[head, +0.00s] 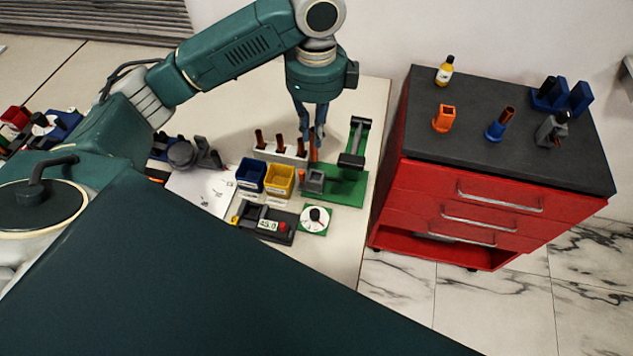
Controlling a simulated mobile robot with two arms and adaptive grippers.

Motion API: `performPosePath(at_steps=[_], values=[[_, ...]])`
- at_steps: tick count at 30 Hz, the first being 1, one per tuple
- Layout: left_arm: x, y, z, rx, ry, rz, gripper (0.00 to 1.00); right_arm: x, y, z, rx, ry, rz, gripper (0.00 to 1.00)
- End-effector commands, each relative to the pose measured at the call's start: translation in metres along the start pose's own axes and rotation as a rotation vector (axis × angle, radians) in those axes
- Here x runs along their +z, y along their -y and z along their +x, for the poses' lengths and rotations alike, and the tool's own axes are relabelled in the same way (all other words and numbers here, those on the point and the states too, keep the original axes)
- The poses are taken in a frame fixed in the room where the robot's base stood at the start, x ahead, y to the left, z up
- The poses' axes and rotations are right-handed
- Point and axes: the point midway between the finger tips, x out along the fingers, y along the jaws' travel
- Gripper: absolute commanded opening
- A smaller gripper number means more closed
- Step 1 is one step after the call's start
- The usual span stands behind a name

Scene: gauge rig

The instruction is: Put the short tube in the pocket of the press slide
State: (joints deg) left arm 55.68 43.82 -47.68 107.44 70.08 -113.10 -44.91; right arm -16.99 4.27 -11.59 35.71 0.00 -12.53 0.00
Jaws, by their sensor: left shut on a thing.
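My left gripper (311,136) reaches down from above the white table, shut on a small copper-orange tube, the short tube (314,152). The tube hangs upright below the fingertips, and its upper end is hidden by them. The press has a green base (348,187) and a dark upright lever part (354,145) at its right rear. A grey block with a dark pocket, seemingly the press slide (313,180), sits at the left of that base, just below and in front of the tube. I cannot tell how far the tube is above it. My right gripper is not in view.
A pale rack (265,153) with several brown tubes stands just left of the gripper. A blue bin (251,172), a yellow bin (279,179), a gauge box with display (267,223) and a round dial (314,218) are nearby. A red cabinet (480,205) stands right.

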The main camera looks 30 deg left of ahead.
Motion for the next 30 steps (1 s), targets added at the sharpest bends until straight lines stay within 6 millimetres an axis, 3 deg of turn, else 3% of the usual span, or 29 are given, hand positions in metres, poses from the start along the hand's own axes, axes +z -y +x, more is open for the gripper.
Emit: performPosePath(at_steps=[1,6,11,14,24,30], values=[[0.004,0.007,-0.014,-0.004,-0.001,0.087,0.00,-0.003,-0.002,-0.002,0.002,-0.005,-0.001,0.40],[0.009,0.020,-0.040,-0.006,-0.010,0.335,0.00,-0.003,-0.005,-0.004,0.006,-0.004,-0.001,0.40],[0.011,0.023,-0.044,-0.005,-0.014,0.428,0.00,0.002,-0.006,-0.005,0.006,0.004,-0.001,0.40],[0.011,0.022,-0.027,0.000,-0.016,0.438,0.00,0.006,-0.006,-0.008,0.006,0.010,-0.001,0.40],[0.009,0.022,0.062,0.001,-0.015,0.436,0.00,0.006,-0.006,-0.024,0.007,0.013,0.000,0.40],[0.009,0.023,0.099,-0.004,-0.014,0.436,0.00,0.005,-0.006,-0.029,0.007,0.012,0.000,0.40]])
